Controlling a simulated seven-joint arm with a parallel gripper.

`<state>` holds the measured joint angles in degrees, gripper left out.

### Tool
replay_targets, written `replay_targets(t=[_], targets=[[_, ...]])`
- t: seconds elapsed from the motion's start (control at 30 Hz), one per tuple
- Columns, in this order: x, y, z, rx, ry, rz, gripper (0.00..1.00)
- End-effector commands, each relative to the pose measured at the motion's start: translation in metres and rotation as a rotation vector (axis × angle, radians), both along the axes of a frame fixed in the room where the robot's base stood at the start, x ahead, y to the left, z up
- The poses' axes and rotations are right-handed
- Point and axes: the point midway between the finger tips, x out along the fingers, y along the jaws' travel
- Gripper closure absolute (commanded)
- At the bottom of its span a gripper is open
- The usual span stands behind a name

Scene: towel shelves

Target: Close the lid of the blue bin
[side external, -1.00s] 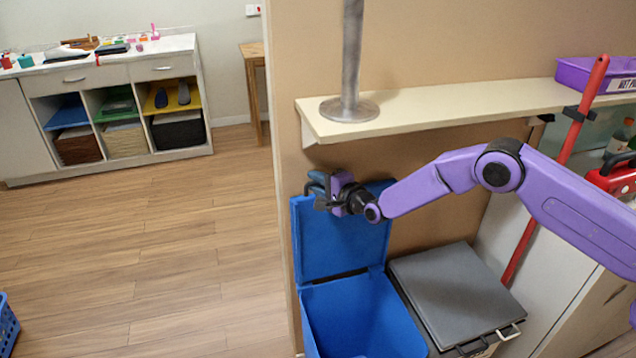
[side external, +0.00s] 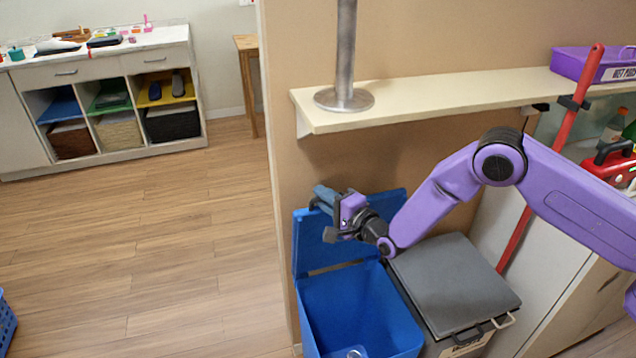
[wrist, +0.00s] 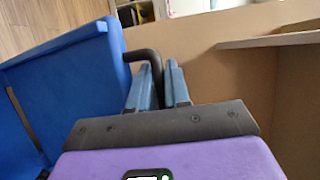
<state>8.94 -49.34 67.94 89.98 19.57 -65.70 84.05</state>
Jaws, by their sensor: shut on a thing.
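The blue bin (side external: 362,307) stands at the bottom middle of the side view, and its inside is open to view. Its blue lid (side external: 309,252) stands up from the back edge, tilted a little forward over the opening. My gripper (side external: 325,198) is at the lid's upper edge. In the wrist view, the lid (wrist: 75,72) is on the left, and a dark bent handle (wrist: 150,58) comes off its edge. My gripper's fingers (wrist: 159,72) are shut on this handle, one on each side. My gripper hides part of the lid in the side view.
A grey-lidded bin (side external: 452,283) stands close on the right of the blue bin. A shelf (side external: 430,112) with a metal post (side external: 346,60) is above, along the brown wall. A red pole (side external: 568,130) leans at the right.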

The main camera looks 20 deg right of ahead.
Motion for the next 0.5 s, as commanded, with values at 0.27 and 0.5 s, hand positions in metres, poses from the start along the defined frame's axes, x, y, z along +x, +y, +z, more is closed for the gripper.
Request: replay_targets(t=[0.27,0.5], targets=[[-0.068,0.001,-0.025,-0.004,0.006,0.003,1.00],[-0.139,0.000,-0.068,-0.008,0.006,0.005,1.00]])
